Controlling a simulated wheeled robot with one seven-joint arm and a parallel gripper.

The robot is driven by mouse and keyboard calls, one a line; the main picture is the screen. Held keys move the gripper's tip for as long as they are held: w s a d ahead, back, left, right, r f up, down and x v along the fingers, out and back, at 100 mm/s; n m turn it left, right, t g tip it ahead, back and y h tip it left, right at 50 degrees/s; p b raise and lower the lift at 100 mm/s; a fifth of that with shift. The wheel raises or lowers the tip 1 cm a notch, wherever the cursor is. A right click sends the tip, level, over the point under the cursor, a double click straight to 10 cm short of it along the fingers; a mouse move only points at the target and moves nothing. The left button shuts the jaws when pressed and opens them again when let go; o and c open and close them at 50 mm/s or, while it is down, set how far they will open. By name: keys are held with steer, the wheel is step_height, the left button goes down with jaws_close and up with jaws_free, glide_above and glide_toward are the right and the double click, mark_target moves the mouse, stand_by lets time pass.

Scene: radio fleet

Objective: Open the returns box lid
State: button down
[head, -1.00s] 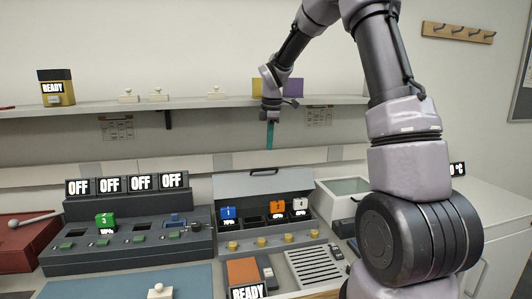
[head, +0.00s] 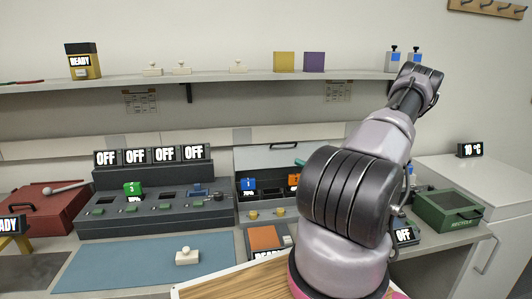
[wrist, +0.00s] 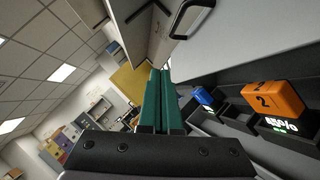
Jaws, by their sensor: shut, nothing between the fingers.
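No box with a readable returns label shows. A red box (head: 62,212) at the left of the counter has a shut lid with a dark handle; I cannot tell if it is the returns box. My gripper's teal fingertips (head: 300,162) just show past my arm, near the raised grey lid (head: 280,158) of the charger. In the wrist view my gripper (wrist: 166,100) is shut and empty. That view also shows the raised lid with its black handle (wrist: 188,16), beside the fingers, and an orange numbered block (wrist: 272,99).
The charger (head: 262,215) holds a blue block (head: 248,184); my arm hides its right part. A dark bank with several OFF displays (head: 155,206) stands left of it. A green RECYCLE box (head: 448,208) stands at right. The blue mat (head: 130,265) is mostly clear.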

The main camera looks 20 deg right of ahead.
mark_target(283, 161)
steer(key=w+a+r+m+t, duration=0.1)
steer(key=w, duration=0.1)
steer(key=w+a+r+m+t+h, duration=0.1)
steer(key=w+m, duration=0.1)
steer(key=w, duration=0.1)
steer(key=w+a+r+m+t+h, duration=0.1)
steer(key=w, duration=0.1)
steer(key=shift+w+a, duration=0.2)
steer(key=shift+w, duration=0.05)
steer(key=shift+w, duration=0.1)
stand_by(0.4)
steer(key=shift+w+r+m+h, duration=0.3)
steer(key=shift+w+m, duration=0.15)
steer(key=shift+m, duration=0.05)
steer(key=w+d+m+g+h, duration=0.1)
steer(key=w, duration=0.2)
steer(key=w+r+m+g+h, duration=0.1)
steer(key=w+m, duration=0.1)
steer(key=w, duration=0.2)
steer(key=w+d+r+m+g+h, duration=0.1)
steer(key=w+m, duration=0.1)
steer(key=w, duration=0.1)
steer(key=shift+w+d+r+h, duration=0.15)
steer(key=shift+w+d+h, duration=0.05)
steer(key=shift+d+h, duration=0.15)
steer(key=shift+w+d+f+m, duration=0.15)
steer(key=shift+w, duration=0.45)
steer(key=shift+w+d+f+m, duration=0.1)
steer(key=shift+w+d+m, duration=0.05)
steer(key=shift+w, duration=0.45)
